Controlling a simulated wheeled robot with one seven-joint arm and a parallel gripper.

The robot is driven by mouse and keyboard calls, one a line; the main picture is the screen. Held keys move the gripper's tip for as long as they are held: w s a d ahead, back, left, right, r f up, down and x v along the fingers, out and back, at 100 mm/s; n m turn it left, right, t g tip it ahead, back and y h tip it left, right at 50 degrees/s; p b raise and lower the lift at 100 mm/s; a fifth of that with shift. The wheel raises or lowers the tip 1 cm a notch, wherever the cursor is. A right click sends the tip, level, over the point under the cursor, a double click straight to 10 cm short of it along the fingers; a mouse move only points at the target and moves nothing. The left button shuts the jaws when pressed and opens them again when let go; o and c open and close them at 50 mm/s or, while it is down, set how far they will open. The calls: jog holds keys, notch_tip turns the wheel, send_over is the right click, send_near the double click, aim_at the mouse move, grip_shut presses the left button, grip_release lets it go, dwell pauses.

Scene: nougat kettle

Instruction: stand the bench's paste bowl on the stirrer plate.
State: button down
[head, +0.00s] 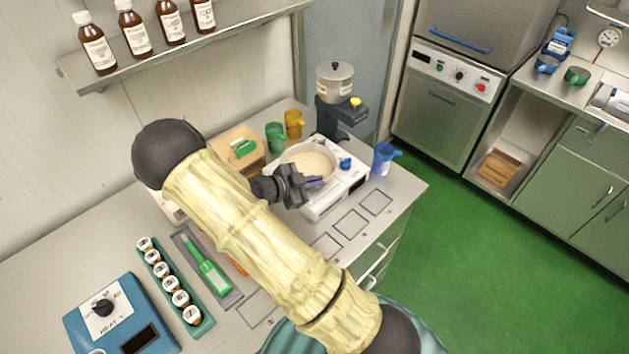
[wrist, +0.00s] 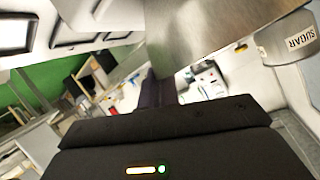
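The paste bowl (head: 309,158), pale and round with cream-coloured paste inside, is over the white flat-topped unit (head: 326,204) that looks like the stirrer plate. I cannot tell whether its base rests on the unit or is slightly above it. My gripper (head: 312,183) is at the bowl's near rim, its fingers close together and apparently shut on the bowl wall. In the wrist view my fingers (wrist: 160,92) meet the lower edge of a large metallic surface, which looks like the bowl's wall (wrist: 210,35). The contact itself is partly hidden.
A blue jug (head: 383,159) stands right of the white unit; green (head: 275,137) and yellow (head: 293,124) jugs stand behind. A hopper (head: 335,82) is at the back. Outlined squares (head: 350,222) are clear.

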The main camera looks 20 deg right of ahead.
jog(key=c, duration=1.6)
grip_release()
jog(key=b+v, duration=0.3)
jog(key=v, duration=0.9)
